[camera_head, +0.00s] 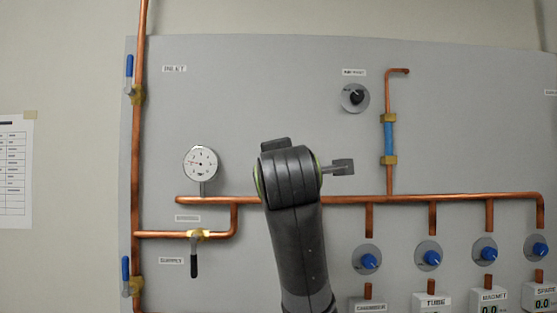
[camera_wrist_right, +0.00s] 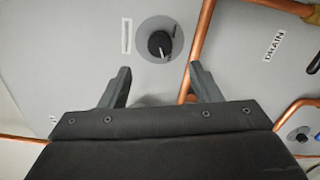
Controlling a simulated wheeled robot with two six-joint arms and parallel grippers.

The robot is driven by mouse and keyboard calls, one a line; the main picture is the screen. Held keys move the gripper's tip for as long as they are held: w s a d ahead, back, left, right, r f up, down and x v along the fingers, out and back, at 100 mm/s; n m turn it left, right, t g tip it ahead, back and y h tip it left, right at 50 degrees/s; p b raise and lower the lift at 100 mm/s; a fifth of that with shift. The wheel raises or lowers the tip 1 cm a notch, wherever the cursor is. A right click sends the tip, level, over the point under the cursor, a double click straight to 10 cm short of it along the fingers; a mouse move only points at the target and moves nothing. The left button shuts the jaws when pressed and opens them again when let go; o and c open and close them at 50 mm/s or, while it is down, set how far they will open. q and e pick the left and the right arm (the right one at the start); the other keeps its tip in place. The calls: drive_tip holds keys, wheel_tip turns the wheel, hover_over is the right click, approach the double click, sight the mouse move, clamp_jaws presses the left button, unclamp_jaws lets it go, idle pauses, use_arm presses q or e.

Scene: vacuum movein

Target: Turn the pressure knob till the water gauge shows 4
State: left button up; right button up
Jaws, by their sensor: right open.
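The round water gauge (camera_head: 200,163) is on the left of the wall panel in the head view. Its red needle points left, and its numbers are too small to read surely. In the right wrist view a black knob (camera_wrist_right: 160,44) on a grey disc faces my right gripper (camera_wrist_right: 160,72). The gripper is open and empty. The knob lies beyond the fingertips, between them in the picture, with no contact visible. The head view also has a black knob (camera_head: 356,97) at the upper right. I cannot tell whether it is the same one. My left gripper is out of view.
An arm of mine covers the panel's lower middle in the head view. A copper pipe (camera_head: 450,197) crosses the panel. Several blue knobs (camera_head: 369,261) are below it. A copper pipe (camera_wrist_right: 202,42) runs close to the right finger in the wrist view, near a DRAIN label (camera_wrist_right: 273,46).

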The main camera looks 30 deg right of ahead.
drive_tip(key=p+x, duration=0.3)
drive_tip(key=x, duration=0.5)
drive_tip(key=shift+w+d+p, duration=0.15)
drive_tip(key=shift+w+p, duration=0.15)
drive_tip(key=shift+p, duration=0.1)
drive_tip(key=shift+c, duration=0.4)
drive_tip(key=c, duration=0.9)
drive_tip(key=shift+f, duration=0.1)
